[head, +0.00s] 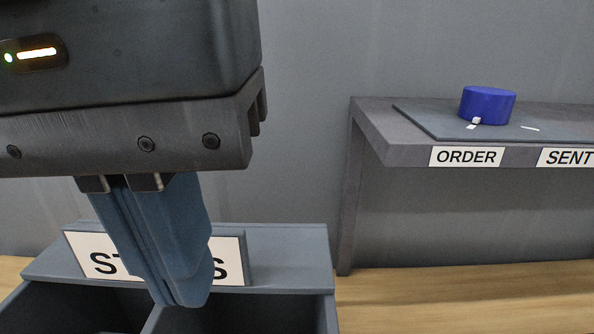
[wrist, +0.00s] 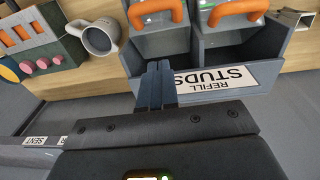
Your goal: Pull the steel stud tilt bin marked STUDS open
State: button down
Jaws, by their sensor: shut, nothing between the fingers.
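My gripper (head: 180,302) is shut and empty, its blue fingers together and pointing down in the head view. The fingers hang in front of a white label (head: 228,262) reading STUDS, hiding its middle letters. In the wrist view my gripper (wrist: 158,66) lies over one end of the same label (wrist: 228,78), which reads REFILL STUDS upside down. The label is on a grey, two-compartment unit (wrist: 280,55). Beyond the compartments are two grey faces with orange handles, one at left (wrist: 155,8) and one at right (wrist: 238,8). Their own markings are not readable.
A grey shelf (head: 372,125) marked ORDER and SENT stands right of the unit in the head view, with a blue cylinder (head: 487,105) on it. In the wrist view, a grey mug (wrist: 97,38) and a box with orange and pink parts (wrist: 45,50) stand beside the unit.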

jog(key=shift+y, duration=0.3)
jog(key=f, duration=0.9)
jog(key=shift+a, duration=0.35)
jog(key=shift+s+f, duration=1.4)
jog(key=shift+f, duration=0.1)
jog(key=shift+s, duration=0.1)
